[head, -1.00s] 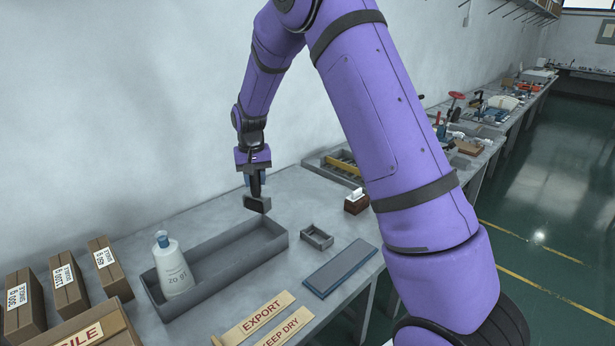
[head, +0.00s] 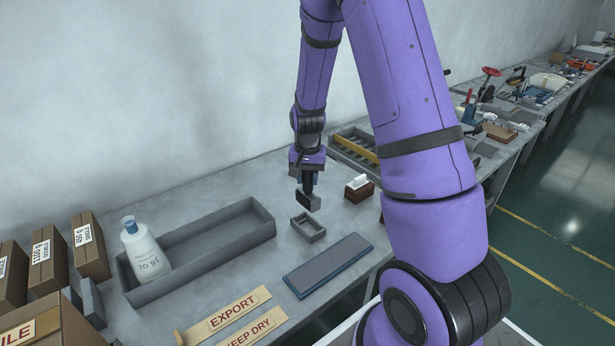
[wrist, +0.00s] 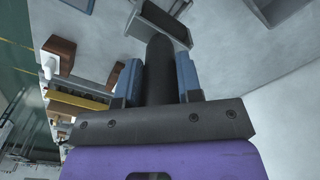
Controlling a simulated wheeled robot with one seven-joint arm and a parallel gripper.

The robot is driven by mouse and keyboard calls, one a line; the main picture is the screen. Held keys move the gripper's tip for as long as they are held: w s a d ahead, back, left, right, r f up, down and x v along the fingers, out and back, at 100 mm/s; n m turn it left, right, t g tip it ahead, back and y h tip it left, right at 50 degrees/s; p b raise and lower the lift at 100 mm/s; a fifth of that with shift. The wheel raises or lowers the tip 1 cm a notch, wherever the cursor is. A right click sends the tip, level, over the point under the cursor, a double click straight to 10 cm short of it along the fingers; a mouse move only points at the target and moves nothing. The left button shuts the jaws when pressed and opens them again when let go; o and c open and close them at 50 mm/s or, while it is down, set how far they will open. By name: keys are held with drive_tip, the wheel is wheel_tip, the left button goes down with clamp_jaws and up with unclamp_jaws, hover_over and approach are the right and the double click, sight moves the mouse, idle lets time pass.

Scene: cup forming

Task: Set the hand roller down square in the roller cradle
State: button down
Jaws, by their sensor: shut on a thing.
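The hand roller (head: 309,202) hangs from my gripper (head: 307,184), its dark grey, blocky head lowest. In the wrist view, the blue-grey fingers of my gripper (wrist: 159,82) are shut on the roller's dark round handle (wrist: 159,62). The roller cradle (head: 309,237) is a small grey open-topped box on the bench. In the head view the roller shows just above the cradle's far edge, apparently in the air. A grey boxy shape lies past the handle in the wrist view; I cannot tell how much of it is cradle or roller head.
A long grey tray (head: 215,242) holding a white bottle (head: 146,252) lies left of the cradle. A flat blue-grey mat (head: 328,264) lies in front. A brown tissue box (head: 359,188) stands close at right.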

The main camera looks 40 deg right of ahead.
sight(308, 203)
idle(0.3)
drive_tip(key=shift+f, duration=4.85)
drive_tip(key=shift+f, duration=0.15)
drive_tip(key=c, duration=0.7)
unclamp_jaws()
wheel_tip(308, 203, up, 11)
drive_tip(key=shift+s+a+f, duration=0.1)
drive_tip(key=shift+s+a, duration=0.05)
